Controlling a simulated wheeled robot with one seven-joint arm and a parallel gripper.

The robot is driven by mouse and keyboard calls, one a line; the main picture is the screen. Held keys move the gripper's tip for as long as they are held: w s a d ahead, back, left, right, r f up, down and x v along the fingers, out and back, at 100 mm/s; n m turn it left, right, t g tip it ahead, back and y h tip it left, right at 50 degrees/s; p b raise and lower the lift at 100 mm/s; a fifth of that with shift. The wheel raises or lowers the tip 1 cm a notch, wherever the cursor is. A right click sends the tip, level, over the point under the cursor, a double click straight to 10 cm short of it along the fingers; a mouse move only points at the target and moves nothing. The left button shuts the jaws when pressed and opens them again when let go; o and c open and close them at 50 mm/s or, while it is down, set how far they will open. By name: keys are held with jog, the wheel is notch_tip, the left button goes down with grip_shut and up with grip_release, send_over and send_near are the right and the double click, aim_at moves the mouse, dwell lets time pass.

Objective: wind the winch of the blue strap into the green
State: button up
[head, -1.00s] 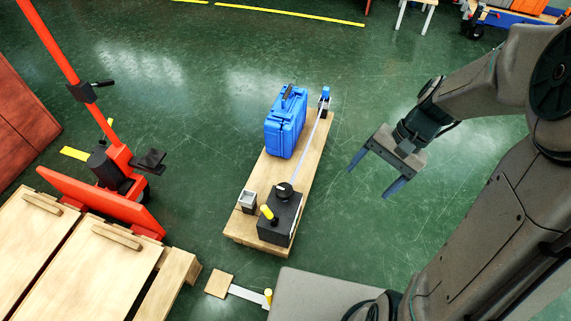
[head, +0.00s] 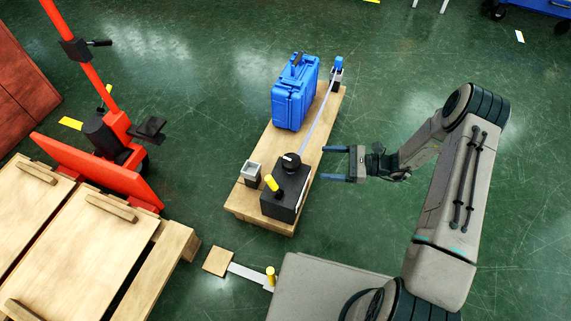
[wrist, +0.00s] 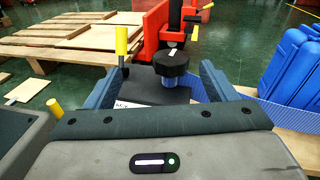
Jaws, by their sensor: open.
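The winch is a black box (head: 286,192) on a wooden plank, with a round black knob (head: 291,161) on top and a yellow-gripped handle (head: 273,185) at its side. A pale blue strap (head: 322,116) runs from it to a blue-topped post (head: 338,71) at the plank's far end. My gripper (head: 323,163) is open and empty, to the right of the winch, fingers pointing left toward it. In the wrist view the black knob (wrist: 172,64) shows between the fingers, with blue strap windings (wrist: 177,93) beneath and the yellow handle (wrist: 122,42) beyond. I see no green mark.
A blue case (head: 295,93) stands on the plank (head: 251,216) beside the strap. A small grey open box (head: 251,173) is left of the winch. A red pallet truck (head: 100,165) and wooden pallets (head: 105,255) are at left.

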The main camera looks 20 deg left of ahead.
aim_at(286, 159)
jog(key=shift+m+t+y, duration=0.6)
jog(key=shift+m+t, duration=0.1)
jog(key=shift+m, duration=0.2)
jog(key=a+f+b, duration=0.1)
jog(key=a, duration=0.3)
jog(key=a+f+b, duration=0.1)
jog(key=a+b, duration=0.1)
jog(key=a, duration=0.2)
jog(key=a+f+b, duration=0.1)
jog(key=a+f, duration=0.1)
jog(key=a, duration=0.3)
jog(key=shift+s+f, duration=0.1)
jog(key=shift+a, duration=0.6)
jog(key=c, duration=1)
